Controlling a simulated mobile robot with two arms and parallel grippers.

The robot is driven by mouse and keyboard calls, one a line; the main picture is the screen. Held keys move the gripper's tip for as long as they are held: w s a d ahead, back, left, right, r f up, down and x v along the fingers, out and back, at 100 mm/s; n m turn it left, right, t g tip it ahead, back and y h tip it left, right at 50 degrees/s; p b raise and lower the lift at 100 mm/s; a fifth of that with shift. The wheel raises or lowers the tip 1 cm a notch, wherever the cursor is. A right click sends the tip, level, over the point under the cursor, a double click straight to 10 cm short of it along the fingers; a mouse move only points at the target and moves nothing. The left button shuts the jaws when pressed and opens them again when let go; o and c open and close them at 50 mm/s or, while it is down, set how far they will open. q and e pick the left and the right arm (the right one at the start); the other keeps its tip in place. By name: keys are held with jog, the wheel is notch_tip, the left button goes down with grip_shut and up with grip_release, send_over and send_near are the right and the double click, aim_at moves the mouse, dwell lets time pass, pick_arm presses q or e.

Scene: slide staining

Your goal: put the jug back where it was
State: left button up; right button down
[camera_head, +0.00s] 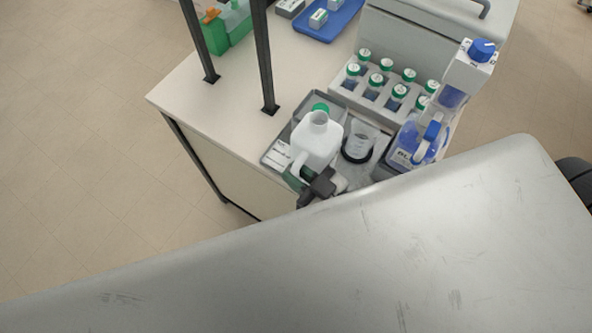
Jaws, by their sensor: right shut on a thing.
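The white jug (316,143), with an open round mouth, is at the grey tray (340,106) on the bench. It looks roughly upright. Whether its base touches the tray is hidden. My right gripper (318,187), dark and small in view, is shut at the jug's near side, by its handle. The fingertips are partly hidden. My left gripper is not in view.
A dark-ringed clear vessel (358,146) stands right of the jug. A blue-capped dispenser bottle (418,140) is farther right. Several green-capped bottles sit in a rack (400,77) behind. Dark posts (264,60) rise at left. Bare bench top (215,105) lies left of the tray.

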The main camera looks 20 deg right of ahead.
jog(key=shift+f, duration=0.1)
jog(key=c, duration=1.1)
grip_release()
jog(key=shift+r, duration=0.2)
jog(key=shift+b+v, duration=1.5)
jog(key=shift+v, duration=4.5)
